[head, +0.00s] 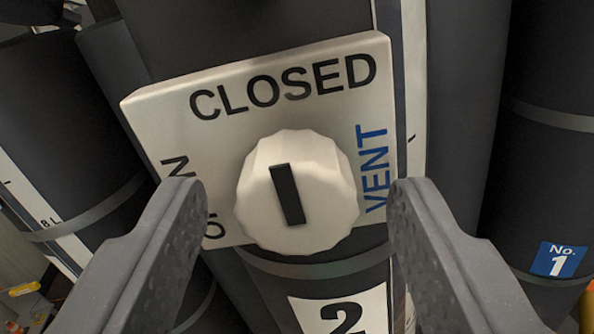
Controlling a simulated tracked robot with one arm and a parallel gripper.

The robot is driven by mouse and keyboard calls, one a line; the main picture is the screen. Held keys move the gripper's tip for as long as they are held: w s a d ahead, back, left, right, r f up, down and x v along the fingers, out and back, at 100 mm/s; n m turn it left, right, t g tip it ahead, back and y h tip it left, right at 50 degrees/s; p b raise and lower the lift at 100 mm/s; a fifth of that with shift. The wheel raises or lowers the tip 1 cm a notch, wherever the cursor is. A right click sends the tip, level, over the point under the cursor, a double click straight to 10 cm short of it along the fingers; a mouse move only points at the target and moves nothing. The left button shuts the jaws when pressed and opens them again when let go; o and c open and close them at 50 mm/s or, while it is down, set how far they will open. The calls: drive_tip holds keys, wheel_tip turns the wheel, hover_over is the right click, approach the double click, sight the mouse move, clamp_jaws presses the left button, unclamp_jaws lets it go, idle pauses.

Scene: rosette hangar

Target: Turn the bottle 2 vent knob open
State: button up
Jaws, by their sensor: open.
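The vent knob (327,202) is white and scalloped, with a black bar on its face. The bar runs nearly upright, its top leaning slightly left, toward the CLOSED lettering. The knob sits on a white plate (165,110) marked CLOSED at the top, VENT in blue at the right, and a partly covered word at the left. The plate is on a dark bottle (255,285) with a label reading 2 (345,312). My gripper (297,190) is open, one finger on each side of the knob, with visible gaps between fingers and knob. The left finger covers part of the left word.
Another dark bottle with a blue No. 1 label (558,260) stands at the right. A dark cylinder with a scale marked 8 L (60,130) stands at the left. A yellow-orange object (22,289) lies at the lower left.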

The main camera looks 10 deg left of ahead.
drive_tip(key=shift+w, duration=0.35)
drive_tip(key=c, duration=1)
